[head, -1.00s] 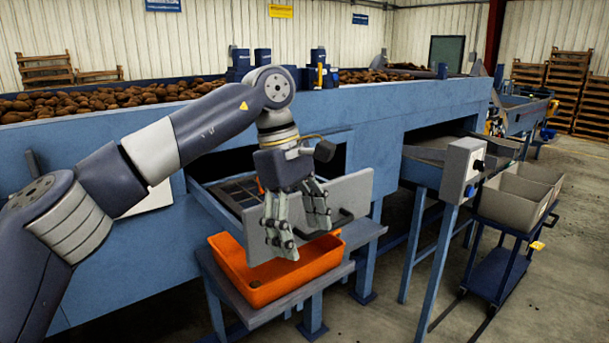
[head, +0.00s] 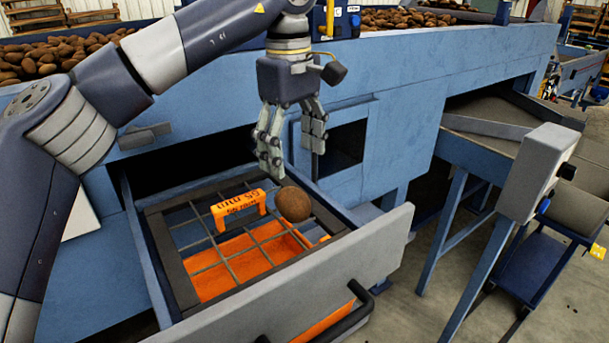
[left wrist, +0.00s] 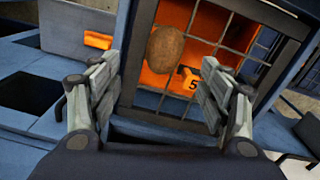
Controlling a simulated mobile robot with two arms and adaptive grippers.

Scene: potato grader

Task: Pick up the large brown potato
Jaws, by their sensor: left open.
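The large brown potato (head: 293,204) rests on the dark sizing grid (head: 228,262) in the pulled-out drawer, close beside the orange gauge marked 55 mm (head: 238,208). My left gripper (head: 293,165) is open and empty, pointing down above and slightly left of the potato, apart from it. My right gripper is not in view.
The drawer's grey front panel (head: 300,285) has a dark handle (head: 335,322). An orange crate (head: 240,265) shows through the grid. The blue machine wall (head: 440,70) stands behind. A grey control box (head: 537,170) on a post stands at right.

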